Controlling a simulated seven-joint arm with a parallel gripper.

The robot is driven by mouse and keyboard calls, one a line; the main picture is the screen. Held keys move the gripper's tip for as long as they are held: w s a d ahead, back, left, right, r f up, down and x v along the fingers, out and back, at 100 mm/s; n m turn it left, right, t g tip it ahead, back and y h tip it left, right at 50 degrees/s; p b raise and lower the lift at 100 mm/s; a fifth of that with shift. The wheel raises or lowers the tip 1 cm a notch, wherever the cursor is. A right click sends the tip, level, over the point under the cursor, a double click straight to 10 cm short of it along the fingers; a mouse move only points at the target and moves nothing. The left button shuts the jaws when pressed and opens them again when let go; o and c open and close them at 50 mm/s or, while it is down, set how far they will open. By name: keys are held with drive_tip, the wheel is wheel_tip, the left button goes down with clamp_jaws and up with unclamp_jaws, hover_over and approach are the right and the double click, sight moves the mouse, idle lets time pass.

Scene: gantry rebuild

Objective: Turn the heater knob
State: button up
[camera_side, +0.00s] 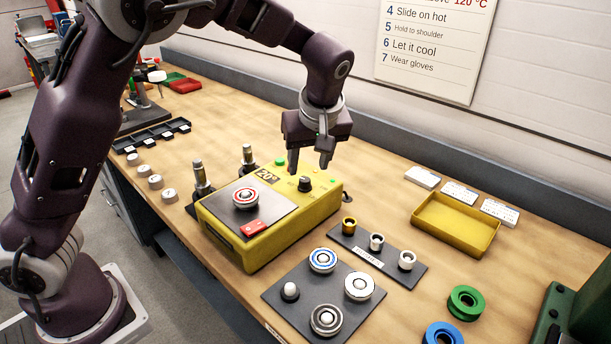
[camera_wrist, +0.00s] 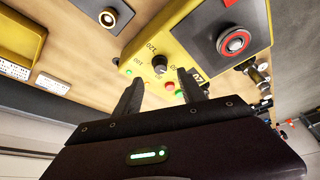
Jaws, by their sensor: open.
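The yellow heater box (camera_side: 318,212) stands on the bench. Its small black heater knob (camera_side: 304,184) sits on the top face near the back edge. The knob also shows in the wrist view (camera_wrist: 160,64), just beyond my fingertips, with numbers printed around it. My gripper (camera_side: 308,168) points down above the knob. In the wrist view my gripper (camera_wrist: 158,77) is open, its two fingers spread to either side of the knob's line and holding nothing. The fingers look apart from the knob. A display (camera_side: 267,176) on the heater reads about 20°.
A red-and-white ring part (camera_side: 245,197) sits on the heater's dark plate, near a red switch (camera_side: 253,228). Dark upright posts (camera_side: 201,181) stand beside the heater. A ring plate (camera_side: 290,317), a small-parts strip (camera_side: 376,256) and a yellow tray (camera_side: 455,250) lie to the right.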

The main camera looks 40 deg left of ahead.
sight(305, 179)
drive_tip(key=x, duration=0.5)
drive_tip(key=shift+f, duration=0.2)
drive_tip(key=shift+c, duration=0.2)
clamp_jaws()
